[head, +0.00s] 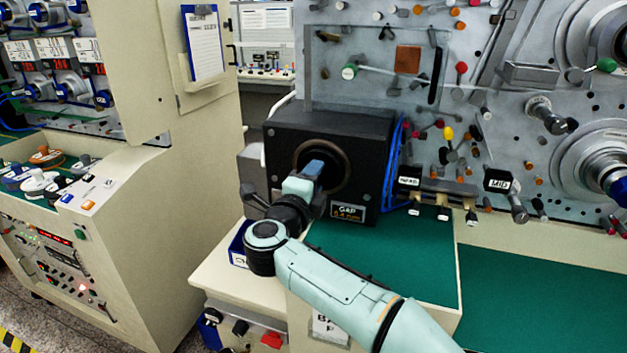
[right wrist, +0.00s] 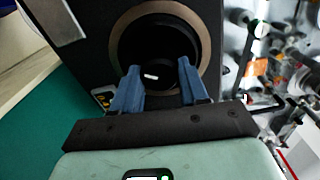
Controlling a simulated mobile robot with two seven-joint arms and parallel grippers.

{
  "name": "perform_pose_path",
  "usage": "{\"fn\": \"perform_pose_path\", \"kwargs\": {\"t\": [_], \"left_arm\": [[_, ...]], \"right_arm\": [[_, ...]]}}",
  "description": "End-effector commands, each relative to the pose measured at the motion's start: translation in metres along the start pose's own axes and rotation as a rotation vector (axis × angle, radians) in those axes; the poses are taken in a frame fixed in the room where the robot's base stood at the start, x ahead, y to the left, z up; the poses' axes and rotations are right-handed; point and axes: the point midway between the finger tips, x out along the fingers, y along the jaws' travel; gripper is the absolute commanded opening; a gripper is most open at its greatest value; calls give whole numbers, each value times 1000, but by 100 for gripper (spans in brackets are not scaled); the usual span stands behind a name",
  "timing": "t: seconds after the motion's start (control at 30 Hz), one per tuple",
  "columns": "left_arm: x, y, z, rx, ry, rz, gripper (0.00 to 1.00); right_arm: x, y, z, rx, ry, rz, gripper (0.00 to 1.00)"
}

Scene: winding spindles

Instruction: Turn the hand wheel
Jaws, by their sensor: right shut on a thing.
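A black box (head: 365,135) stands on the bench, with a round, brown-rimmed recess (head: 343,160) in its front. In the right wrist view the recess shows close up, and a dark round hand wheel (right wrist: 158,72) with a small white mark sits inside it. My right gripper (head: 314,168) reaches into the front of the recess. Its two blue fingers (right wrist: 157,82) are on the left and right sides of the wheel, shut on it. The fingers and wrist hide much of the wheel in the head view. My left gripper is not in view.
A panel of spindles and knobs (head: 480,90) rises to the right. The green bench top (head: 540,285) is clear at right.

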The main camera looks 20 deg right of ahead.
Motion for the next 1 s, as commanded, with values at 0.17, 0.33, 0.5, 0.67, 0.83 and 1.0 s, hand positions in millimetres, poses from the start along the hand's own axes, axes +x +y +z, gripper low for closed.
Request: {"fn": "perform_pose_path", "kwargs": {"t": [0.17, 0.33, 0.5, 0.67, 0.83, 1.0], "left_arm": [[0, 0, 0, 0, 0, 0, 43], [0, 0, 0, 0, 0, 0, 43], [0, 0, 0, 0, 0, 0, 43], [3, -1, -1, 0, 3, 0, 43], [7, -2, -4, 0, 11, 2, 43], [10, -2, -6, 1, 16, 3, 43]], "right_arm": [[0, 0, 0, -1, 1, 0, 60], [0, 0, 0, -1, 1, 0, 69], [-1, 0, 0, -1, 0, 0, 69], [-16, 1, 1, -1, -3, 1, 69], [-52, 0, 1, -1, -5, 0, 69], [-91, 1, 1, -1, -5, 1, 69]]}}
